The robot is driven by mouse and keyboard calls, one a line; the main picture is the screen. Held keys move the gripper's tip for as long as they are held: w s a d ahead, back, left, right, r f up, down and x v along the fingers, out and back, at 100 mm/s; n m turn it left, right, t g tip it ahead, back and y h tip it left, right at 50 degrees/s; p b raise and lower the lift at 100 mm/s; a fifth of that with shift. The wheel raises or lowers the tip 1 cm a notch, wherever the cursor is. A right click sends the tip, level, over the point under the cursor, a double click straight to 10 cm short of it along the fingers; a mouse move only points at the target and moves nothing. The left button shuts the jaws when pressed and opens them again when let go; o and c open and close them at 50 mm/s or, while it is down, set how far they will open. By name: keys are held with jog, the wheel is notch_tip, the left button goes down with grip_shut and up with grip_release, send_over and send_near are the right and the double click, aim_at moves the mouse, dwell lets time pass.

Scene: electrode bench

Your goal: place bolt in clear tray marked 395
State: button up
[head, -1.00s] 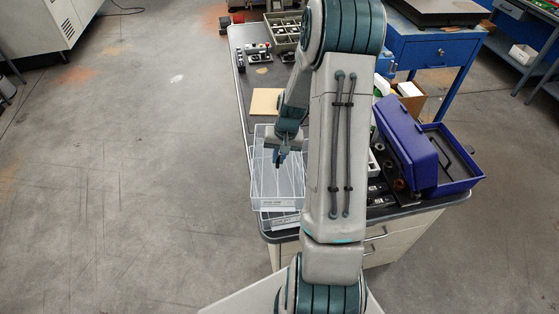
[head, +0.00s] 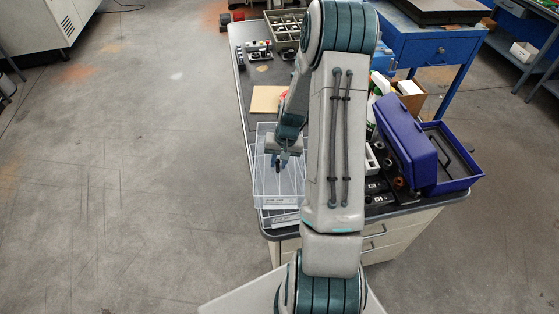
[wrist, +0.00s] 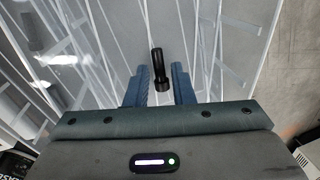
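A black bolt (wrist: 158,68) shows in the wrist view between the two blue fingers of my gripper (wrist: 161,84). The fingers appear closed on its wider end, and its narrower end points away past the fingertips. In the head view my gripper (head: 279,164) is over the clear tray (head: 278,203) at the bench's near left corner. The tray's ribbed walls and floor fill much of the wrist view. A pale label is on its front, too small to read. Another clear tray (head: 282,219) shows below its front edge, also with an unreadable label.
A tan board (head: 266,99) lies on the bench behind the tray. A compartment box (head: 285,27) and small parts stand at the far end. A blue toolbox (head: 405,145) sits at the right, near dark rings and blocks. Open floor lies left of the bench.

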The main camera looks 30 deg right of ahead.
jog(key=shift+s, duration=0.1)
jog(key=shift+d+r, duration=0.2)
jog(key=shift+r, duration=0.3)
notch_tip(320, 180, up, 11)
jog(key=d+b, duration=0.1)
jog(key=s+a+r+n+t+h, duration=0.1)
jog(key=s+a+r+n+h, duration=0.15)
jog(key=s+a+r, duration=0.7)
jog(key=s+a+r+n+t, duration=0.1)
jog(key=s+a+r+n, duration=0.2)
jog(key=s+a+r, duration=0.3)
jog(key=s, duration=0.4)
jog(key=shift+t+y, duration=0.3)
jog(key=shift+y, duration=0.05)
